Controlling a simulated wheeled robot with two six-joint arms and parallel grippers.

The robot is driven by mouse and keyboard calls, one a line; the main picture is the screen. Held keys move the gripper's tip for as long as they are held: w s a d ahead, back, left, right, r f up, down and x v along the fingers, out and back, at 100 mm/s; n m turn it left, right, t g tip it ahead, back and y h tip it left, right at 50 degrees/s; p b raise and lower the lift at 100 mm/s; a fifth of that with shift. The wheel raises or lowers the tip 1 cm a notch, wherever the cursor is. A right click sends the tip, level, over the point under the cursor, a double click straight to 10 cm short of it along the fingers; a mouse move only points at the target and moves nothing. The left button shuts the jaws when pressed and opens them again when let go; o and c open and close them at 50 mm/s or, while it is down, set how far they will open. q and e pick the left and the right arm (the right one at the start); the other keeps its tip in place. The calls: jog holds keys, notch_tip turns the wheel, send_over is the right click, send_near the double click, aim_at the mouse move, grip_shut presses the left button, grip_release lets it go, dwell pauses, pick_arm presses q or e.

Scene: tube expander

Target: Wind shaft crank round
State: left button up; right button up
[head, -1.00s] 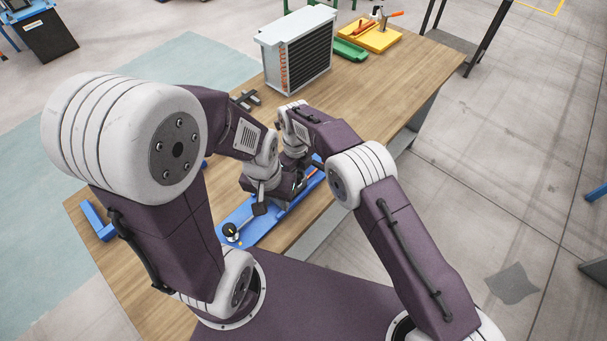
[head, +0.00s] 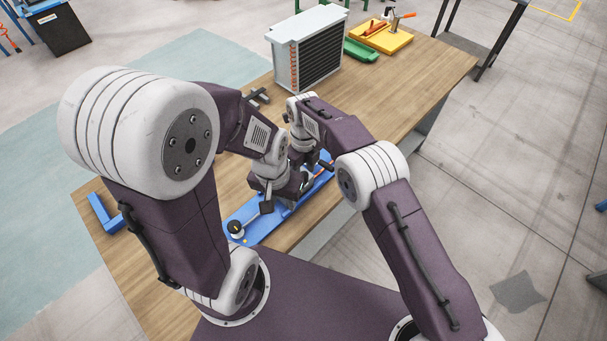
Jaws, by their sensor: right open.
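A long blue fixture (head: 255,236) lies along the front edge of the wooden bench. At its near end is a round black-and-white part (head: 236,228), and a thin rod seems to run from it toward a dark block beside my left gripper. I cannot tell whether that block is the crank's grip or a fingertip. My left gripper (head: 278,196) is low over the fixture's middle; its jaws are too small and hidden to read. My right gripper (head: 322,165) is open just beyond it, near a small orange-red part (head: 319,173) on the fixture. The arms hide much of the fixture.
A grey finned heat exchanger (head: 308,52) stands at the back of the bench. A green tray (head: 361,50) and a yellow tray (head: 386,39) with tools lie to its right. A blue angle piece (head: 103,214) lies at the left. The right part of the bench is clear.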

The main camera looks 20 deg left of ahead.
notch_tip(320, 180, up, 7)
jog(key=shift+r+b, duration=0.15)
jog(key=shift+b, duration=0.2)
